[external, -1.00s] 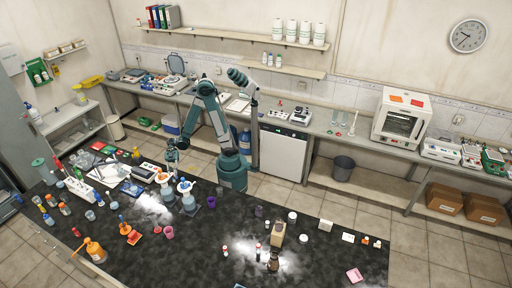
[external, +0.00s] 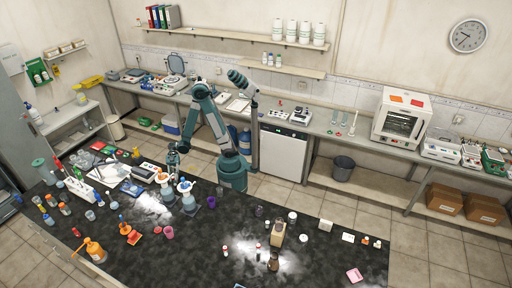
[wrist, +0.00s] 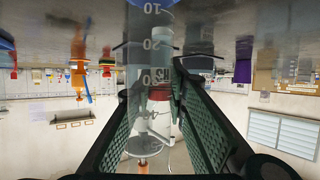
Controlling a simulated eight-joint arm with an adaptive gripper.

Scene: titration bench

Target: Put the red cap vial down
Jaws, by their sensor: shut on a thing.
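In the external view my gripper (external: 172,152) is over the far left part of the black bench (external: 110,195), behind the flasks with orange and blue tops. The vial in it is too small to make out there. In the wrist view, which looks upside down, a vial with a red cap (wrist: 160,94) and a pale label shows between the green-padded fingers of my gripper (wrist: 153,85). A clear graduated cylinder (wrist: 147,60) overlaps the vial and the left finger and partly hides them. I cannot tell whether the vial touches the bench.
An orange-topped flask (external: 166,190) and a blue-topped flask (external: 187,196) stand close in front of my gripper. A white device (external: 146,172) and a blue tablet-like item (external: 131,188) lie to its left. The bench's middle front has bare room.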

